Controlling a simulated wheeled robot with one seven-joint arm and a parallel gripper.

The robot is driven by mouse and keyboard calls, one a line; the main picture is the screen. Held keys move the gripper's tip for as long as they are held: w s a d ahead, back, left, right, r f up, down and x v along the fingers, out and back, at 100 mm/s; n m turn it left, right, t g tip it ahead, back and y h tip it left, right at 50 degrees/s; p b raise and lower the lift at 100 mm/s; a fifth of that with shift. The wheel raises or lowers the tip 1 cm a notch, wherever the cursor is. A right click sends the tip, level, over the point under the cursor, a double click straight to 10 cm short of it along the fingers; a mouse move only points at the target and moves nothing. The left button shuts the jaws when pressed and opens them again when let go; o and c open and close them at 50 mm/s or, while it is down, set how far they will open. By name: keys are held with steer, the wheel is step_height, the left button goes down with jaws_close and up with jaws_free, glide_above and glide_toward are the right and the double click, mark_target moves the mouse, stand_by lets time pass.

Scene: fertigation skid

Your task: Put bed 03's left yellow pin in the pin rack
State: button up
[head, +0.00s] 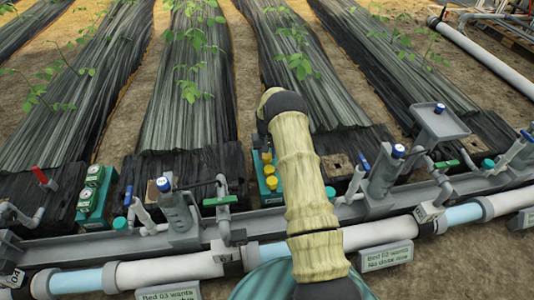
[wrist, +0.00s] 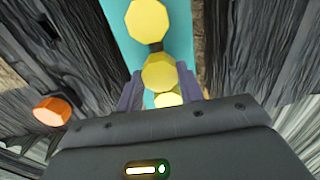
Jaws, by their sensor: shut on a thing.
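In the head view a narrow teal block (head: 279,197) carries a row of yellow round-topped pins (head: 272,183), just left of my arm. In the wrist view the teal block (wrist: 181,25) shows with one yellow pin (wrist: 147,20) ahead of my gripper (wrist: 159,74). Its fingers are shut on a yellow pin (wrist: 159,72) between them. Another yellow top (wrist: 167,99) shows partly behind the gripper's edge. I cannot tell whether the held pin is seated in the block or clear of it. My arm hides the gripper in the head view.
A sign for bed 03 (head: 168,294) stands at the front, and one for bed 02 (head: 386,256) to its right. A gauge box (head: 91,191), blue-capped grey posts (head: 178,210) and a long pipe (head: 180,268) crowd the skid. An orange cap (wrist: 52,110) lies left of my gripper.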

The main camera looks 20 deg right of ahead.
steer(key=shift+f, duration=0.8)
stand_by(0.4)
steer(key=o, duration=1)
steer(key=shift+r+p, duration=3.25)
steer(key=shift+r, duration=0.85)
